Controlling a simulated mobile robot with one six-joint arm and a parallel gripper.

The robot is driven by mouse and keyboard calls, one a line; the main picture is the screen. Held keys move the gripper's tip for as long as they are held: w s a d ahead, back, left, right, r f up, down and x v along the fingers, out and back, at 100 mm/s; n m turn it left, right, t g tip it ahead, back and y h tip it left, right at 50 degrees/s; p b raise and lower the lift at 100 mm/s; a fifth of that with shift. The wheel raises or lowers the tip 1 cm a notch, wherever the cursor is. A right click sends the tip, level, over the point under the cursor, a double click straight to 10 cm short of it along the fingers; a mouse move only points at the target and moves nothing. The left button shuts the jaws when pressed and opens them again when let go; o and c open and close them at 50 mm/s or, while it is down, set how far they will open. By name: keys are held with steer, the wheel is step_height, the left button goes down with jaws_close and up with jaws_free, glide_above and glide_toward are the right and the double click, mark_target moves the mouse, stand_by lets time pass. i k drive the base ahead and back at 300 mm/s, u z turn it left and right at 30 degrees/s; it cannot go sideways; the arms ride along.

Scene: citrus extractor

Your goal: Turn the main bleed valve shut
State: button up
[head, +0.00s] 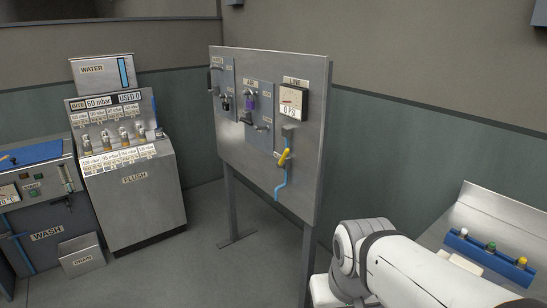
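A grey upright panel (306,170) on legs stands in the middle of the head view. At its right side is a gauge (291,100) with a plate that seems to read 0 PSI. Below the gauge, a yellow valve handle (284,157) sits on a fitting above a bent blue pipe (281,186). The handle is tilted. I cannot read a label that names it as the main bleed valve, nor tell whether it is open or shut. My white arm reaches in at the lower right, but my gripper is out of view.
Left of the gauge, the panel carries smaller fittings, one with a purple part (250,103). A FLUSH cabinet (138,205) and a WASH unit (48,245) stand at the left. A blue rack (485,256) with coloured caps is at the right. Floor (205,250) before the panel is clear.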

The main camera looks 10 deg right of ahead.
mark_target(279, 165)
steer(key=z, duration=2.15)
steer(key=k, duration=1.25)
steer(key=u, duration=0.9)
steer(key=i, duration=1.15)
steer(key=u, duration=0.05)
